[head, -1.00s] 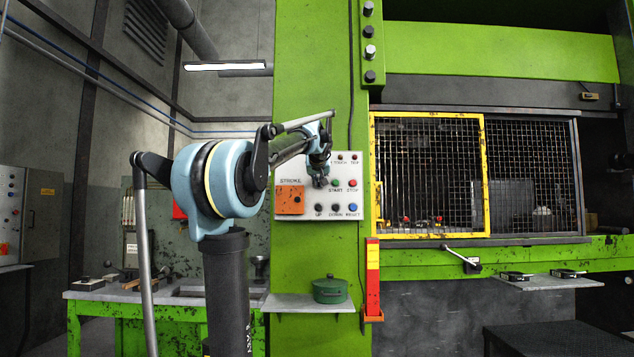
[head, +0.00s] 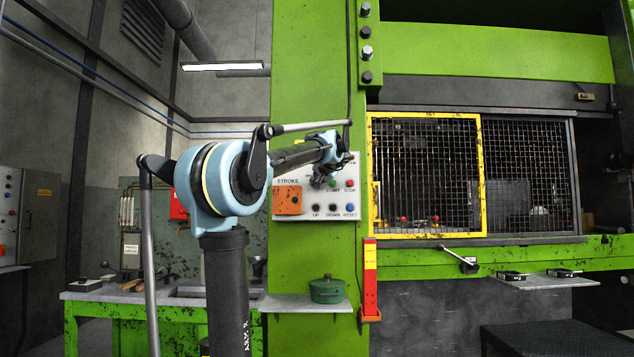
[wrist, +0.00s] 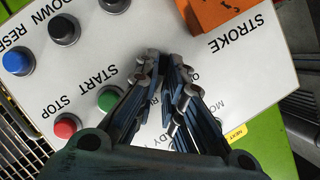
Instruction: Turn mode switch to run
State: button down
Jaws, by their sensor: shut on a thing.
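The white control panel (head: 309,196) is on the green press column. My gripper (head: 320,181) is at its upper middle, left of the green START button (head: 333,184). In the wrist view my gripper (wrist: 164,64) is closed at the panel (wrist: 238,78), with its fingertips close together. Printed letters, partly covered, show beside the fingers, including what looks like the start of "MODE" and "RUN". The mode switch itself is hidden by the fingers, so its setting cannot be read.
An orange STROKE box (head: 289,200) is at the panel's left. The START button (wrist: 110,98), red STOP button (wrist: 67,126), blue RESET button (wrist: 16,61) and black DOWN button (wrist: 64,30) are close by. A green pot (head: 327,289) stands on the shelf below.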

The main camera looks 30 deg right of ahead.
jog(key=shift+w+a+f, duration=0.1)
dwell(0.4)
jog(key=c, duration=1.8)
grip_release()
jog(key=shift+o, duration=0.5)
jog(key=shift+w+f, duration=0.3)
jog(key=shift+w, duration=0.3)
jog(key=shift+s+r, duration=0.25)
jog(key=shift+s, duration=0.25)
jog(key=v, duration=1.1)
jog(key=shift+s, duration=0.3)
